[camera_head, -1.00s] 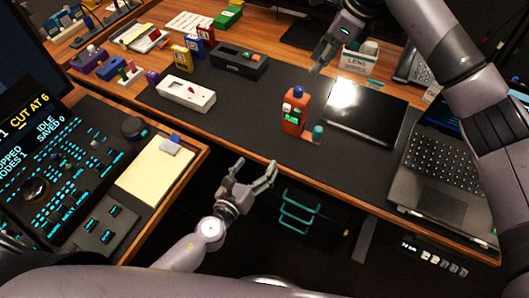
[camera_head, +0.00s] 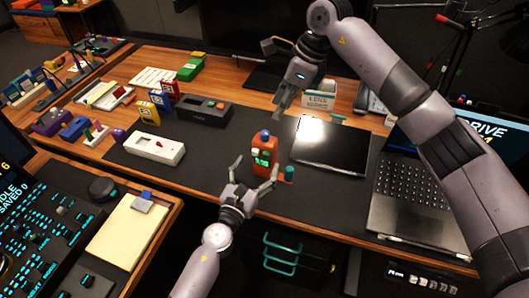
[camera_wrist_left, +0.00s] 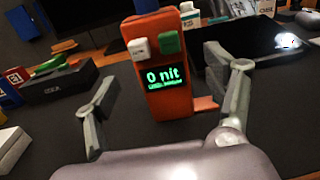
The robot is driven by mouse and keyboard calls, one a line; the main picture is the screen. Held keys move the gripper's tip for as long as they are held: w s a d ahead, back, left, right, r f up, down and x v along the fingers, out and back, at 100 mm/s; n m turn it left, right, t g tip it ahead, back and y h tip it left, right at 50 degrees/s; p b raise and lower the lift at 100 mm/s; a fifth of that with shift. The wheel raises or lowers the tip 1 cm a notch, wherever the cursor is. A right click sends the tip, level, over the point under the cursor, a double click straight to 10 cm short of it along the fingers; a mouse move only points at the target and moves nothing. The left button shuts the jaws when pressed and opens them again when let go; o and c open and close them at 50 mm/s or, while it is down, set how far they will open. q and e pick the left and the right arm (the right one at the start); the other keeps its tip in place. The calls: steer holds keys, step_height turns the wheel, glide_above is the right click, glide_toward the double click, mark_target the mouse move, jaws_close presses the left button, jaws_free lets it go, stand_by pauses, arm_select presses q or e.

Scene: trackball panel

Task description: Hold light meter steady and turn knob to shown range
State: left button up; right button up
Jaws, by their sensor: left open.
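The light meter (camera_head: 265,158) is an orange upright box with a blue dome on top, standing on the dark mat. Its screen reads "0 nit" in the left wrist view (camera_wrist_left: 168,100), below a white and a green button. A teal knob (camera_head: 287,171) stands on a small orange foot at its right side. My left gripper (camera_head: 256,168) is open in front of the meter, with one finger on each side; I see no clear contact. In the left wrist view the fingers (camera_wrist_left: 160,62) flank the meter. My right gripper (camera_head: 272,78) is open and empty, behind and above the meter.
A dark tablet (camera_head: 330,146) lies right of the meter, with a laptop (camera_head: 420,195) beyond. A white device (camera_head: 154,148) and a black box (camera_head: 203,110) stand to the left. A white lens box (camera_head: 319,102) is behind. The mat's front left is clear.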

mark_target(265, 152)
arm_select(q)
steer(key=shift+x, duration=3.1)
steer(key=shift+c, duration=0.2)
